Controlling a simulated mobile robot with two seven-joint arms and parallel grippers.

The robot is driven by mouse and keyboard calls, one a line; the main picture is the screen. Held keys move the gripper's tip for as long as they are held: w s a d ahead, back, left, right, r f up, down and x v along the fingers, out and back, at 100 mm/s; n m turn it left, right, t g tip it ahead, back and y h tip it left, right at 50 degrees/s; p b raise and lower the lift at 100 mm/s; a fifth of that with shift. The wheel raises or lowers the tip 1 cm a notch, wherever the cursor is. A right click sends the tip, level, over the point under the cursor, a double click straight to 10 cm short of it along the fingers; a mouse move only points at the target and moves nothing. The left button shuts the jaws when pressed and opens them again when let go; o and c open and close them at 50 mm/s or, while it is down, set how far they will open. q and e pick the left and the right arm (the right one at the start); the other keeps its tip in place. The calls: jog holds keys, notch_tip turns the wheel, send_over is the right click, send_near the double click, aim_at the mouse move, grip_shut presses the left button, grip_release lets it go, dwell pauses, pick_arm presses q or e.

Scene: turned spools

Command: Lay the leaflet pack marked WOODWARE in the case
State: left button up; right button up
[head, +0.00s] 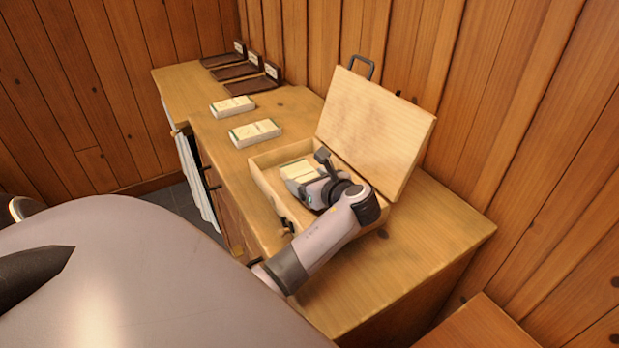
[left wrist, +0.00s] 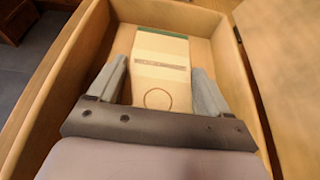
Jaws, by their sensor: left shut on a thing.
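The case (head: 267,190) is a pale wooden box on the counter, with its lid (head: 375,125) standing open at the back. My left gripper (head: 316,180) is inside the case, shut on a cream leaflet pack (head: 296,170). In the left wrist view the pack (left wrist: 160,60) lies between the two grey fingers (left wrist: 161,82). It has a dark green far end, a printed band and a ring mark; the print is too small to read. The pack is within the case walls (left wrist: 247,75), low over the floor; I cannot tell whether it touches. My right gripper is not in view.
Two similar packs, a nearer one (head: 255,132) and a farther one (head: 232,106), lie on the counter (head: 195,115) left of the case. Three dark trays with small label cards, the nearest one here (head: 252,85), stand at the far end. A wooden wall rises behind. The counter right of the case is clear.

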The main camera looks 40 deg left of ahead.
pick_arm(q)
jog(key=o, duration=1.1)
jog(key=shift+f, duration=0.1)
jog(key=shift+d+r, duration=0.1)
jog(key=shift+r, duration=0.1)
jog(key=v, duration=1.1)
jog(key=shift+s+d+r+p, duration=0.1)
jog(key=shift+d+r+p, duration=0.05)
jog(key=shift+d+p, duration=0.2)
